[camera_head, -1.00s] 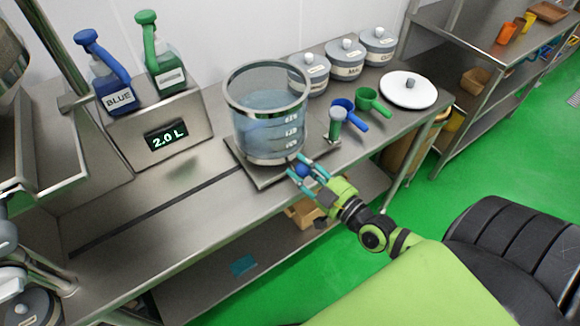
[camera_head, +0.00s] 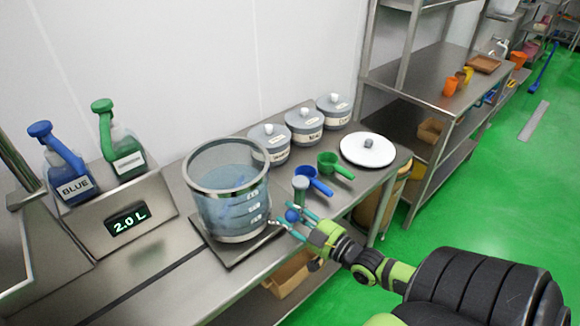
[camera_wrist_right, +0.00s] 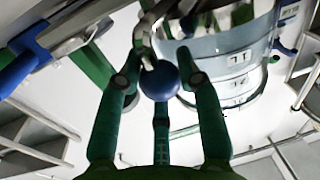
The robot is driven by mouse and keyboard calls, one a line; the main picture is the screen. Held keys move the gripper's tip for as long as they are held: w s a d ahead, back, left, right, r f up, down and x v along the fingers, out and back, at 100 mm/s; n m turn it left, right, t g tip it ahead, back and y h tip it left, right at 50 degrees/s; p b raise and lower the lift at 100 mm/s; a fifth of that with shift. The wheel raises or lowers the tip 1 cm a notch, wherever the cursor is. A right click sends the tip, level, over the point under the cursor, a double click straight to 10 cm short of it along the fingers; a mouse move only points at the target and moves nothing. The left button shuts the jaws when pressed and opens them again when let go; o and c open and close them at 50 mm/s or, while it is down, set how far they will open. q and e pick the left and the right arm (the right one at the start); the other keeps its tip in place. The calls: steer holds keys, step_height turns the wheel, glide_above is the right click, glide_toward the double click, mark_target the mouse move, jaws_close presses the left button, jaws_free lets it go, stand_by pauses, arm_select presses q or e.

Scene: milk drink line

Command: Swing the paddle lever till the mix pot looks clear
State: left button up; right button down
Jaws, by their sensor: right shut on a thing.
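The clear mix pot (camera_head: 200,208) stands on a flat square base on the steel counter. It holds pale bluish liquid with some darker blue streaks showing inside. The paddle lever's round blue knob (camera_head: 292,215) is at the pot's right side, low near the base. My right gripper (camera_head: 287,221) is shut on this knob, with its teal fingers on both sides of it. In the right wrist view the knob (camera_wrist_right: 160,82) sits between the green fingers, and a metal rod runs from it beside the pot (camera_wrist_right: 238,55). My left gripper is not in view.
A display box (camera_head: 150,235) reading 2.0 L carries a blue bottle (camera_head: 75,185) and a green one (camera_head: 125,165). Blue (camera_head: 312,182) and green scoops (camera_head: 335,165), lidded canisters (camera_head: 303,125) and a white lid (camera_head: 368,150) stand behind the gripper.

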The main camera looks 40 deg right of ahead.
steer(key=shift+w+d+r, duration=0.25)
steer(key=shift+r, duration=0.2)
steer(key=c, duration=0.8)
jaws_free()
steer(key=shift+c, duration=0.2)
steer(key=shift+f, duration=0.15)
steer(key=shift+s+a+f, duration=0.1)
steer(key=shift+s, duration=0.05)
steer(key=shift+s+f, duration=0.1)
steer(key=shift+s, duration=0.5)
steer(key=s+d, duration=0.1)
steer(key=s, duration=0.9)
steer(key=shift+s+d, duration=0.25)
steer(key=shift+s, duration=0.05)
